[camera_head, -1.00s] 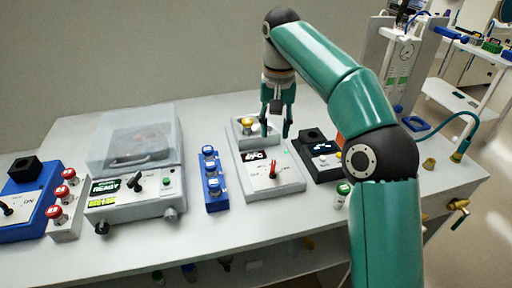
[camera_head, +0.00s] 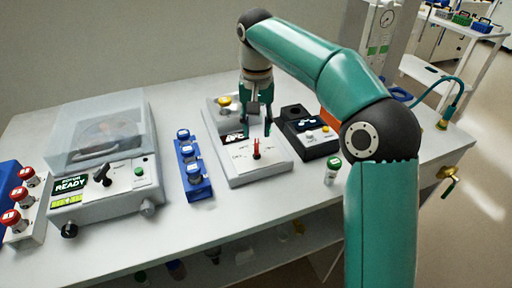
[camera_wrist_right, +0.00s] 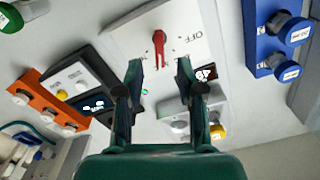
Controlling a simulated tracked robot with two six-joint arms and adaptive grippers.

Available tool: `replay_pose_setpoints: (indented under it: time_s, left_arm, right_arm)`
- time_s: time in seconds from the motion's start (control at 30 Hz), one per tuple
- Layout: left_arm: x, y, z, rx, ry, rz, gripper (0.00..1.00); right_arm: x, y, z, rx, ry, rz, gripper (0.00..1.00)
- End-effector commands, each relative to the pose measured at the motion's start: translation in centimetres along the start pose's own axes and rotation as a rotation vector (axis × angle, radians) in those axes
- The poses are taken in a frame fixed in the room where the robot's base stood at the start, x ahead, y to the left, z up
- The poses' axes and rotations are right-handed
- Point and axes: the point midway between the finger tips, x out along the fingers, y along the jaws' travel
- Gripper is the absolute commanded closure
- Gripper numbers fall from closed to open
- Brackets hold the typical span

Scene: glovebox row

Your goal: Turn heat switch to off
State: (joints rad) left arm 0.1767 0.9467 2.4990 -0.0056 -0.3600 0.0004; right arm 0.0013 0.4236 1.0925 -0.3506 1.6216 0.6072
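The heat switch is a red lever (camera_head: 257,149) on the sloped white panel of a grey-white unit (camera_head: 262,174). In the right wrist view the red lever (camera_wrist_right: 158,45) stands near the top middle, with an upside-down OFF label (camera_wrist_right: 181,40) to its right. My right gripper (camera_head: 257,130) is open and points down just behind and above the lever. In the wrist view its two fingertips (camera_wrist_right: 158,65) are on either side of the lever's lower end, with gaps; I cannot tell their exact height over the panel. My left gripper is not in view.
A blue rack (camera_head: 202,190) of capped vials stands left of the unit. A black device (camera_head: 318,146) stands close on its right, with a green-capped vial (camera_head: 332,172) in front. A lidded centrifuge-like machine (camera_head: 103,165) is farther left. The bench front (camera_head: 240,220) is clear.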

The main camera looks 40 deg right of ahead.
Motion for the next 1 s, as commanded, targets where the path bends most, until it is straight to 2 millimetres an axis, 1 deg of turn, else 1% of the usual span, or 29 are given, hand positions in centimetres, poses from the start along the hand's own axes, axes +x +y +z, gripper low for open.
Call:
replay_pose_setpoints:
  time_s: [0.03,0.1,0.2,0.3,0.43,0.67,0.7,0.77,0.9,1.0]
  left_arm:
    - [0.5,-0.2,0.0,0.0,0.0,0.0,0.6]
    - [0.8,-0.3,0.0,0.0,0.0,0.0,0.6]
    - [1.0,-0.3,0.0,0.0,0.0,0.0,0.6]
    - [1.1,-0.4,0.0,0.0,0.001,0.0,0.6]
    - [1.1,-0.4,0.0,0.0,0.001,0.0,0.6]
    - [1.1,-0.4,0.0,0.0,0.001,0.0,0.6]
    - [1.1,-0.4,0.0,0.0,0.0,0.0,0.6]
    - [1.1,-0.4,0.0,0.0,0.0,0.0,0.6]
    - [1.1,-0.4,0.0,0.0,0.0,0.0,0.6]
    - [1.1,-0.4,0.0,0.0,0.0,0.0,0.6]
  right_arm:
    - [1.2,0.1,0.0,0.0,-0.003,0.002,0.62]
    - [2.4,0.1,0.1,0.0,-0.003,0.001,0.62]
    - [3.5,0.0,0.0,-0.001,-0.002,0.001,0.62]
    - [4.3,0.1,0.0,0.0,-0.002,0.001,0.62]
    - [4.7,0.1,0.0,0.001,0.0,0.0,0.62]
    - [4.7,0.1,0.0,0.002,0.0,0.0,0.62]
    - [4.7,0.1,0.0,0.002,0.0,0.0,0.66]
    - [4.7,0.1,0.0,0.002,0.0,0.0,0.76]
    - [4.7,0.1,0.0,0.002,0.0,-0.001,0.99]
    - [4.7,0.1,0.0,0.002,0.0,-0.001,1.0]
